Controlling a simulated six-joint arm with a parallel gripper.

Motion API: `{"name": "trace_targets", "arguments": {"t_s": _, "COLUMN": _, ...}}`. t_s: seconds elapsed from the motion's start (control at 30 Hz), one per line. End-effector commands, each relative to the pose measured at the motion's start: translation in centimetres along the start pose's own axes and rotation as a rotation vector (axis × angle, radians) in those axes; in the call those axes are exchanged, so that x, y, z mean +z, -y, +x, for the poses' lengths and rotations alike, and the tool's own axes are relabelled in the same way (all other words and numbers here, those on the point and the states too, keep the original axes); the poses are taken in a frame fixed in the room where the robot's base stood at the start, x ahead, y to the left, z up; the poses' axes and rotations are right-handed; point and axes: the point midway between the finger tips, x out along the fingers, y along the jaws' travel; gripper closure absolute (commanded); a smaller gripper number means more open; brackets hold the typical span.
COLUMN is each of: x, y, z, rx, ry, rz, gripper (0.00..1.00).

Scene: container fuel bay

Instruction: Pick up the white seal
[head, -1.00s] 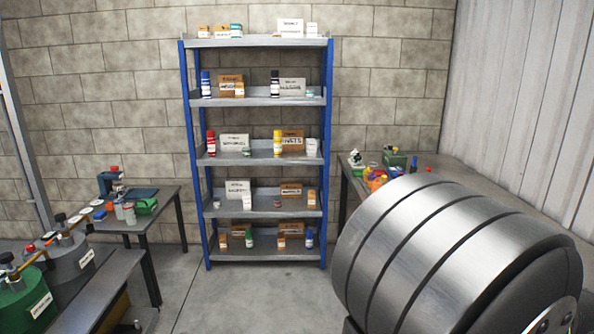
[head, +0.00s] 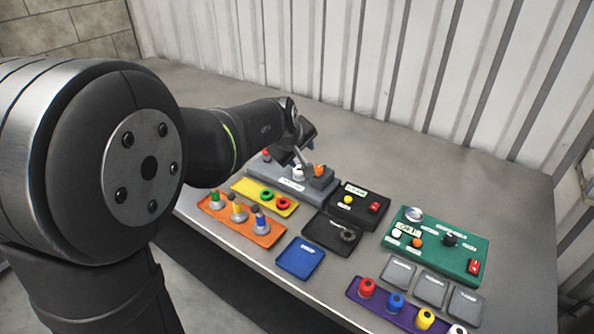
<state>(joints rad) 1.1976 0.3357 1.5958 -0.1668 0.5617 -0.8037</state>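A small white piece (head: 298,173) stands on a grey holder (head: 282,179) at the back left of the bench in the head view; it may be the white seal, but its shape is too small to tell. A white-topped piece (head: 457,329) also shows at the front end of the purple tray (head: 409,318), partly cut off. My gripper (head: 301,160) reaches down over the grey holder, just above or at the first white piece. I cannot tell whether they touch. The fingers are small and dark, and their gap is unclear.
A yellow tray (head: 250,186) holds green and red rings. An orange tray (head: 213,208) holds upright coloured pieces. A black box (head: 372,214), a black tray (head: 318,238), a blue tray (head: 301,258), a green panel (head: 465,238) and grey trays (head: 431,288) crowd the bench.

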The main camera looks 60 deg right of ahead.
Motion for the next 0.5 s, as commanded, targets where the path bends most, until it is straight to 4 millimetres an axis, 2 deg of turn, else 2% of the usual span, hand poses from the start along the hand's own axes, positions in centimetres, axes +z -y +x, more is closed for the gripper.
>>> {"name": "trace_targets", "arguments": {"t_s": 0.3, "x": -3.6, "y": -2.0, "z": -1.0, "rx": -0.110, "ry": 0.135, "rz": 0.683, "gripper": 0.54}}
{"name": "trace_targets", "arguments": {"t_s": 0.5, "x": -5.0, "y": -2.5, "z": -1.9, "rx": -0.136, "ry": 0.216, "rz": 0.966, "gripper": 0.54}}
